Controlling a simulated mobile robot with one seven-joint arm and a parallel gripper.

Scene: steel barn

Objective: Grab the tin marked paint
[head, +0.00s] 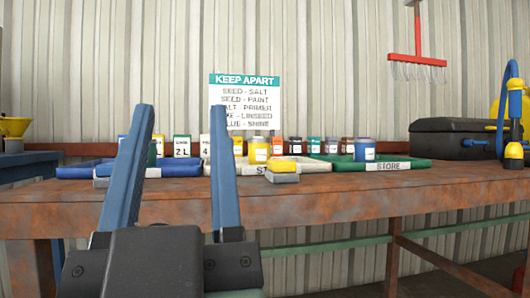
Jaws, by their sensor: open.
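My gripper (180,108) is open and empty in the foreground, its two blue fingers upright in front of the workbench. Several small tins stand on and behind the trays at the back of the bench. A yellow tin (258,151) stands by the cream tray, right of my gripper, with an orange tin (277,147) behind it. A blue tin (364,150) stands in the green tray. A green-and-white container (182,147) reading "2L" shows between my fingers. The tin labels are too small to read, so I cannot tell which is marked paint. My fingers hide part of the row.
The rusty workbench (400,186) has a clear front strip. The cream tray (310,166) is in the middle, the green tray (405,163) right, a blue tray (75,172) left. A yellow-and-grey block (283,167) lies in front.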

